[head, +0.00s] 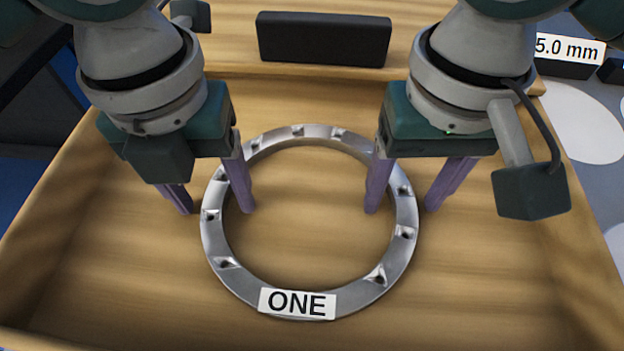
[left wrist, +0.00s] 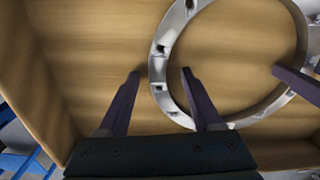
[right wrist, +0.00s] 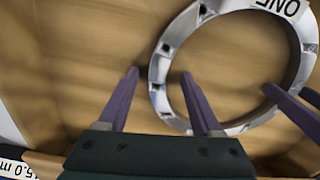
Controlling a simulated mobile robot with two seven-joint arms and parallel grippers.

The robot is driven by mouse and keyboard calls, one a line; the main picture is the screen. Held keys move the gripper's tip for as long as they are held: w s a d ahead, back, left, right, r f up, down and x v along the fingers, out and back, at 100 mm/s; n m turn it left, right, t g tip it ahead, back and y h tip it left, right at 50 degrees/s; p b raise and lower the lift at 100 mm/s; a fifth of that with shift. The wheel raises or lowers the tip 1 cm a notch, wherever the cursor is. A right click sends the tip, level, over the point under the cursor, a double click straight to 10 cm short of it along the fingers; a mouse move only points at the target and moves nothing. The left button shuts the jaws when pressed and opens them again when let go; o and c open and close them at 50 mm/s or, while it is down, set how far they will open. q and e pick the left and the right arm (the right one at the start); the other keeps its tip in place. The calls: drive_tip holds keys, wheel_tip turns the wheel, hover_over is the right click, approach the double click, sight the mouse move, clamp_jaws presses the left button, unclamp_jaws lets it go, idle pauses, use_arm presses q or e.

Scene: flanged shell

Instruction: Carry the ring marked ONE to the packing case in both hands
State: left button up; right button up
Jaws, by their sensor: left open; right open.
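The metal ring marked ONE (head: 243,284) lies flat in a wooden case (head: 130,290), its white label at the near side. My left gripper (head: 215,210) is open over the ring's left side, one finger inside the ring and one outside. My right gripper (head: 400,210) is open over the right side, likewise one finger inside and one outside. The ring shows between the open fingers in the left wrist view (left wrist: 160,70) and in the right wrist view (right wrist: 158,72). Neither gripper visibly clamps the rim. The ring's upper left and right parts are partly hidden by the grippers.
A dark block (head: 324,40) stands beyond the case's far wall. A label reading 5.0 mm (head: 569,48) and a pale round disc (head: 578,122) are at the right, outside the case. The case walls surround the ring, with bare floor around it.

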drive_tip(key=shift+r, duration=0.1)
use_arm(q)
wheel_tip(320, 180, up, 12)
use_arm(e)
wheel_tip(320, 180, up, 12)
idle(0.7)
idle(0.3)
